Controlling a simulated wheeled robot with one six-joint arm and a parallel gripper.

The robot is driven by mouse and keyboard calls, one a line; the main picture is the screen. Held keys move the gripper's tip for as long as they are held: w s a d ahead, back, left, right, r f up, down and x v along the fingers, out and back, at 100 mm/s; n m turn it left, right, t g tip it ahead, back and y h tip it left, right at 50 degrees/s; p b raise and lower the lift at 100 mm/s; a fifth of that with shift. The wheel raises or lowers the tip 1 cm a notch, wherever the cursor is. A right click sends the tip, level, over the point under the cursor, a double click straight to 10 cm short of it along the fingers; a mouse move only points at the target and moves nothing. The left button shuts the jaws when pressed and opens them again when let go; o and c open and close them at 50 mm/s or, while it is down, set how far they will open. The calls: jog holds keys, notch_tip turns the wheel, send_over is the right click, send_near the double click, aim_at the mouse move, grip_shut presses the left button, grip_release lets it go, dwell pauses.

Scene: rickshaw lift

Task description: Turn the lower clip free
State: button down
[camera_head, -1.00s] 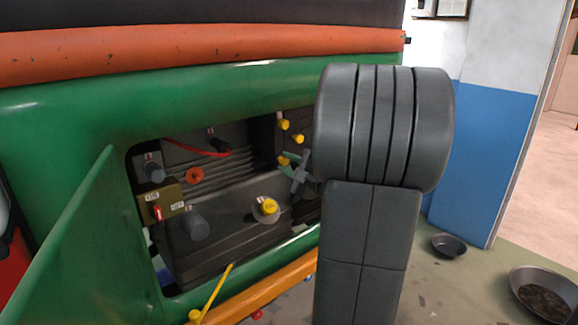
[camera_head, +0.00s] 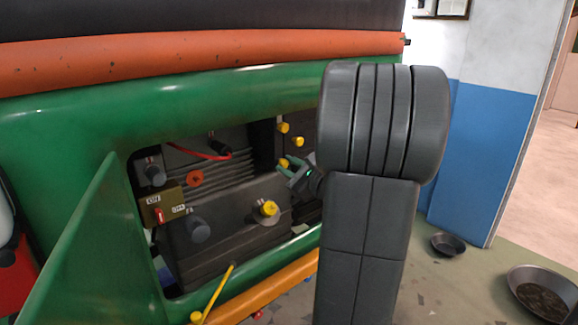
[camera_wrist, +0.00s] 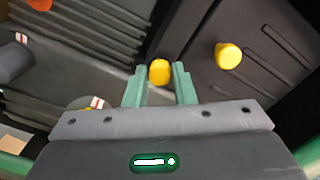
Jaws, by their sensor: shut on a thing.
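My gripper (camera_wrist: 160,85) has two green fingers, shut on a yellow clip (camera_wrist: 160,72) at the edge between the ribbed grey block and the dark panel. In the head view, my gripper (camera_head: 287,166) is inside the open compartment at its right side, with the yellow of the held clip (camera_head: 284,162) barely showing at the fingertips. Another yellow clip (camera_wrist: 228,56) sits on the dark panel, right of the fingers and apart from them. In the head view, two yellow clips, one (camera_head: 283,127) upper and one (camera_head: 299,141) beside it, sit above my gripper.
The compartment also holds a yellow knob (camera_head: 265,208), an orange-red knob (camera_head: 195,178), a red cable (camera_head: 195,150) and a switch box (camera_head: 162,205). An open green door (camera_head: 90,250) stands at left. My arm hides the compartment's right side. Metal pans (camera_head: 448,244) lie on the floor.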

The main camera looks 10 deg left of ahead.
dwell(0.3)
jog(key=c, duration=1.2)
grip_release()
jog(key=shift+d, duration=0.1)
jog(key=b+v, duration=0.2)
jog(key=v, duration=1.1)
jog(key=shift+s+d, duration=0.25)
jog(key=p+x, duration=0.1)
jog(key=x, duration=1.1)
jog(key=shift+w+a+p, duration=0.15)
jog(key=shift+a+p, duration=0.1)
jog(key=shift+p, duration=0.15)
jog(key=shift+w+a, duration=0.45)
jog(key=shift+a, duration=0.05)
